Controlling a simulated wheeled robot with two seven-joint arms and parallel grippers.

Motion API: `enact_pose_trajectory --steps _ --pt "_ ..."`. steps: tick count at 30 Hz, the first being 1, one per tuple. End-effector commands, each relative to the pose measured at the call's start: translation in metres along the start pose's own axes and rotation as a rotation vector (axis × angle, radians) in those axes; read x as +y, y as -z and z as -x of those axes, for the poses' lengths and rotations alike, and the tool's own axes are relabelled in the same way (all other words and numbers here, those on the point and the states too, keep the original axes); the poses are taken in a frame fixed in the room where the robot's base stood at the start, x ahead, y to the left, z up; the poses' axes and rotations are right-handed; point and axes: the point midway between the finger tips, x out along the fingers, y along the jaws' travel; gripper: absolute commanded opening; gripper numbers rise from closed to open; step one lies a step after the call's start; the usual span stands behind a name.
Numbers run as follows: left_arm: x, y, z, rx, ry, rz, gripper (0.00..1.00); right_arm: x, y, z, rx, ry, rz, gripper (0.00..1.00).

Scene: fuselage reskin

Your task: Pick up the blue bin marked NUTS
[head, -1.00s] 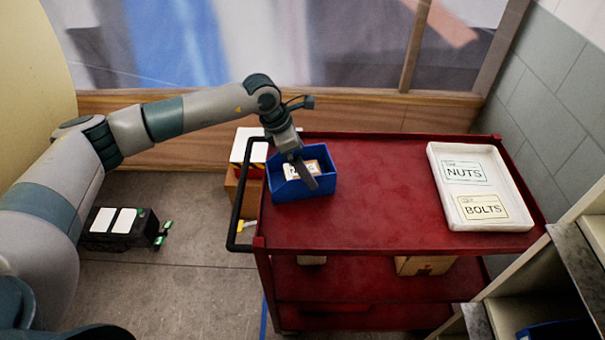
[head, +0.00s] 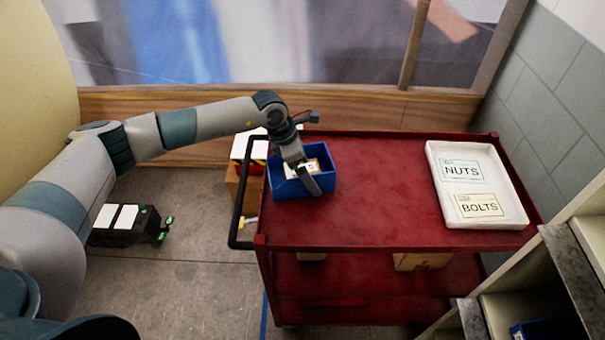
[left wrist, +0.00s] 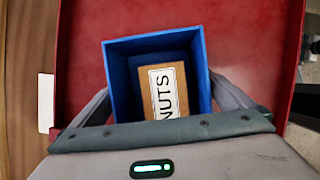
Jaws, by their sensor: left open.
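The blue bin (head: 322,183) stands on the left end of the red cart's top. In the left wrist view the blue bin (left wrist: 122,80) holds a brown box (left wrist: 146,74) with a white label reading NUTS. My left gripper (head: 308,180) is over the bin, pointing down. In the left wrist view its two fingers (left wrist: 160,98) are spread, one on each side of the bin. I cannot tell whether they touch its walls. My right gripper is not in view.
The red cart (head: 385,215) has free room across its middle. A white tray (head: 503,195) with NUTS and BOLTS labels lies at its right end. A black handle (head: 238,215) rises at its left. Shelving (head: 585,250) stands at the lower right.

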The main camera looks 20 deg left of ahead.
Motion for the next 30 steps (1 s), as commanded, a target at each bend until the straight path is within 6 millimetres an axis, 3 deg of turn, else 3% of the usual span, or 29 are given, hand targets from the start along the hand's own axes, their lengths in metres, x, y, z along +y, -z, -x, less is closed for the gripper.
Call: enact_pose_trajectory --steps 30 --pt "0.0001 0.0019 -0.0043 0.0 0.0 0.0 1.0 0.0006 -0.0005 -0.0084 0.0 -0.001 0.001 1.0"
